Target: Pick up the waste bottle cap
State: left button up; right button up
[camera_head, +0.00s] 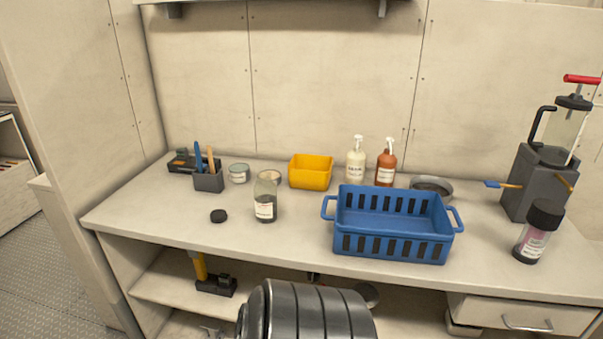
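A small round black cap (219,216) lies loose on the left part of the worktop, near its front. Just right of it stands a clear bottle (266,196) with a white label and dark contents low inside. No cap shows on this bottle, and the black cap lies apart from it. Another bottle (533,243), with a pinkish label and a black cap on it, stands at the right front of the worktop. Neither of my grippers is in view.
A blue basket (395,247) stands on the worktop (300,235), right of the clear bottle. Behind are a tool holder (209,182), a small jar (239,173), a yellow bin (311,172) and two pump bottles. A grey pump unit (537,185) stands far right. Worktop around the cap is clear.

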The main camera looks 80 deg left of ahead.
aim_at(217, 216)
jog(key=u, duration=2.95)
